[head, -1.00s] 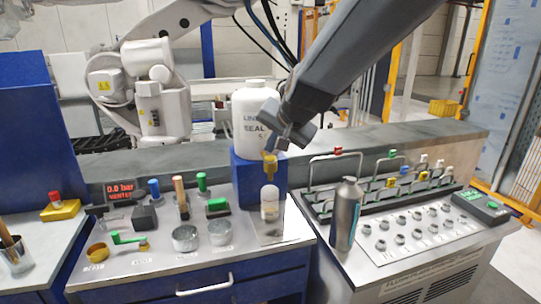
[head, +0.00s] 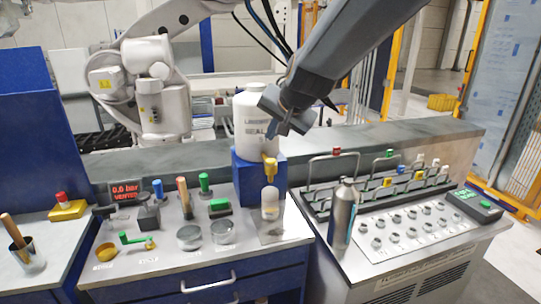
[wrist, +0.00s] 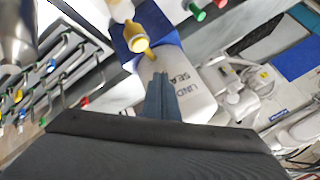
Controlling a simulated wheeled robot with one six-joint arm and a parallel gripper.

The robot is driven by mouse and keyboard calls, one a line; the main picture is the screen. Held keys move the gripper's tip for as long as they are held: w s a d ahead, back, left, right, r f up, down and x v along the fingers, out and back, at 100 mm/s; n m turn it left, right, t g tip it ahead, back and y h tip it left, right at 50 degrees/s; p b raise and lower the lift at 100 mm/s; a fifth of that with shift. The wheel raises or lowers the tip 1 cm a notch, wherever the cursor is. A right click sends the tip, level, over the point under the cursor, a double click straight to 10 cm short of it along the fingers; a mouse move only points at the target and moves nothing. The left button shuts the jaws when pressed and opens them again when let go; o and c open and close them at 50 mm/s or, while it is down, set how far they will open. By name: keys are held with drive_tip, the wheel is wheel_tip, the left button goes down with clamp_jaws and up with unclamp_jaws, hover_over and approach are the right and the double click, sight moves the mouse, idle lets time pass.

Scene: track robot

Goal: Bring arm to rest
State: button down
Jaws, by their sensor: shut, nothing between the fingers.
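My arm reaches in from the top right of the head view. My gripper (head: 277,128) is shut and empty, in front of the large white bottle (head: 250,122) on the blue block (head: 259,178). In the wrist view the shut fingers (wrist: 161,90) lie in front of the white bottle (wrist: 178,65), whose lettering is partly readable. I cannot tell whether they touch it. A small white bottle with a yellow top (head: 270,203) stands below the gripper on a metal plate.
A grey metal bottle (head: 342,218) stands upright on the right bench, beside a rack with coloured clips (head: 385,182). The left bench holds cups (head: 189,237), handled tools and a pressure display (head: 125,190). A light robot arm (head: 150,75) stands behind.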

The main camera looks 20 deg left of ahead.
drive_tip(key=shift+r, duration=0.35)
drive_tip(key=shift+f, duration=0.1)
drive_tip(key=s+d+f+g+h, duration=0.1)
drive_tip(key=s+d+f, duration=0.25)
drive_tip(key=d, duration=0.45)
drive_tip(key=s+d+f+g+h, duration=0.1)
drive_tip(key=s+d+f+h, duration=0.1)
drive_tip(key=d+f, duration=0.4)
drive_tip(key=s+d+f+g+h, duration=0.1)
drive_tip(key=s+d+f, duration=0.2)
drive_tip(key=d, duration=0.6)
drive_tip(key=s+d+f+g, duration=0.1)
drive_tip(key=s+d+f, duration=0.2)
drive_tip(key=s+d, duration=0.4)
drive_tip(key=s+d+f+n+g+h, duration=0.1)
drive_tip(key=s+d+f+g, duration=0.1)
drive_tip(key=s+d+f, duration=0.2)
drive_tip(key=s+d, duration=0.3)
drive_tip(key=s, duration=0.1)
drive_tip(key=shift+s+d+n+h+b, duration=0.15)
drive_tip(key=shift+s+n+h+b, duration=0.05)
drive_tip(key=shift+n+h+b, duration=0.1)
